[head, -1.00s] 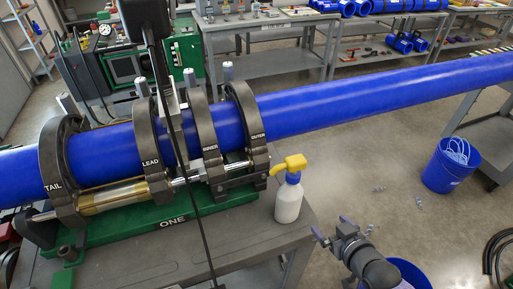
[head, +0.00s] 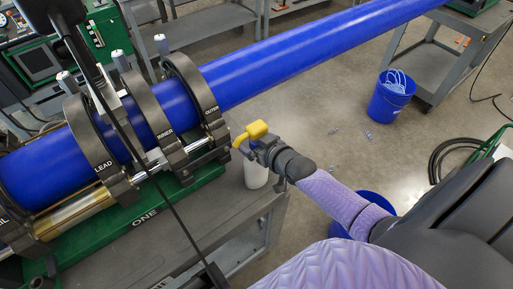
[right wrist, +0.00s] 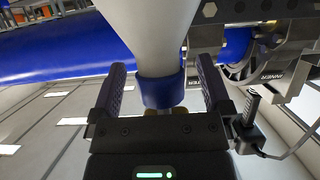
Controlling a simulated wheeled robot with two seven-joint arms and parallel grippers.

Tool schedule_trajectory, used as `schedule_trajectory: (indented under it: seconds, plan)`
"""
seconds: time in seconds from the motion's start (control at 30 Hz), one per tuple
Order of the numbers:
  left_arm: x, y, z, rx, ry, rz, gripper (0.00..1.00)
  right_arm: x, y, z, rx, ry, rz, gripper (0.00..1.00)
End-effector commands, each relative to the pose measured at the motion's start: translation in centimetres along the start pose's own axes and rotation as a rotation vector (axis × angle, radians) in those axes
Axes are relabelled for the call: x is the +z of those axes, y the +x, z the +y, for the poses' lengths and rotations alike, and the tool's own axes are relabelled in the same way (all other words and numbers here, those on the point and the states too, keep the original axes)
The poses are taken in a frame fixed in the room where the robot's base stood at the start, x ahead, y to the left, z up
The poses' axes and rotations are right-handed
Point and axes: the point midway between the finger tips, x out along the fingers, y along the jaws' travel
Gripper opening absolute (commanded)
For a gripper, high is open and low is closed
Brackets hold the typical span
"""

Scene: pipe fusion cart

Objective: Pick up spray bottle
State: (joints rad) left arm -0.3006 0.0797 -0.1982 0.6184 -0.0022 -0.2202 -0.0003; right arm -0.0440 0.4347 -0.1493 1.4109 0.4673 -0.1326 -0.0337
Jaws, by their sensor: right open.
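The spray bottle has a white body (head: 256,176) and a yellow spray head (head: 252,131). It stands upright on the right end of the grey cart, beside the clamp frame. My right gripper (head: 262,149) is at the bottle's upper part, just under the spray head, and hides part of it. In the right wrist view, the bottle's white body (right wrist: 160,40) and blue collar (right wrist: 161,92) are between the two fingers. The fingers are open, with gaps visible on both sides of the collar. My left gripper is not in view.
A long blue pipe (head: 300,60) runs through black clamp rings on the green base (head: 150,212) left of the bottle. The cart (head: 215,225) has its edge near the bottle. A blue bucket (head: 391,97) stands on the floor, right.

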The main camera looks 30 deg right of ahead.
Motion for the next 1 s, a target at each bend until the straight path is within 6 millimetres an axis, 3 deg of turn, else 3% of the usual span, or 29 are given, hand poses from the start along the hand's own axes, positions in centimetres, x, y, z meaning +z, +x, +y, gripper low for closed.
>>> schedule_trajectory:
  seconds: [0.07,0.5,1.0]
  plan:
    - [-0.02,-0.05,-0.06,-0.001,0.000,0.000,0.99,-0.04,-0.03,0.00,0.000,0.000,0.000,0.95]
    - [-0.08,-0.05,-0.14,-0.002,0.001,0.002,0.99,-0.04,-0.06,0.02,0.000,0.001,0.000,0.02]
    - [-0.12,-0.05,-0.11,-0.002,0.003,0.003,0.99,-0.04,-0.07,0.02,0.000,0.001,0.000,0.00]
